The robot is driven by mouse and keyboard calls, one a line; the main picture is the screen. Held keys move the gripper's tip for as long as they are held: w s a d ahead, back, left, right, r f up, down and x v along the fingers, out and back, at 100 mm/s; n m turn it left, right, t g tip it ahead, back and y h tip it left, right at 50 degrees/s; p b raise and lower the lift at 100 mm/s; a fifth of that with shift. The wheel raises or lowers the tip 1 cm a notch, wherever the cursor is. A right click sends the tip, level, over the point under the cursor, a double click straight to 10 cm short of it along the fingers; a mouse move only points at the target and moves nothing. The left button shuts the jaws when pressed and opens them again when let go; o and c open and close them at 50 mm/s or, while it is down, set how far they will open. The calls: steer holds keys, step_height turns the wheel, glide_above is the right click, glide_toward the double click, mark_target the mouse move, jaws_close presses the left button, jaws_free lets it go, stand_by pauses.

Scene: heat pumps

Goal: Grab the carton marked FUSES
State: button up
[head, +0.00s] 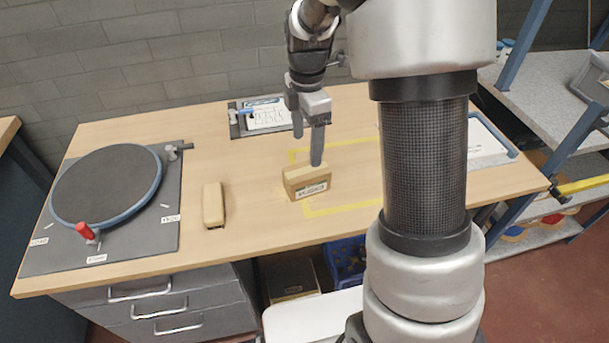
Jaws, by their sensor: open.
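A small brown carton (307,184) stands on the wooden table, at the left side of a yellow taped outline. A white label with dark lettering is on its front face; the print is too small to read surely. My gripper (307,150) points down just above and behind the carton, with its two fingers apart and nothing seen between them. The nearer fingertip appears close to the carton's top edge; I cannot tell whether it touches.
A tan block-like object (213,205) lies left of the carton. A round turntable (107,187) with a red knob fills the table's left end. A clipboard-like panel (266,116) lies at the back. My arm hides part of the table's right side.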

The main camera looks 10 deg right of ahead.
mark_target(307, 169)
step_height(307, 169, down, 7)
steer(key=shift+r+b, duration=0.1)
steer(key=shift+b, duration=0.35)
steer(key=f, duration=0.2)
steer(key=f+b, duration=0.1)
steer(key=f, duration=0.1)
steer(key=shift+s, duration=0.35)
steer(key=shift+f, duration=0.65)
steer(key=shift+w, duration=0.1)
steer(key=c, duration=1.3)
steer(key=shift+r, duration=0.15)
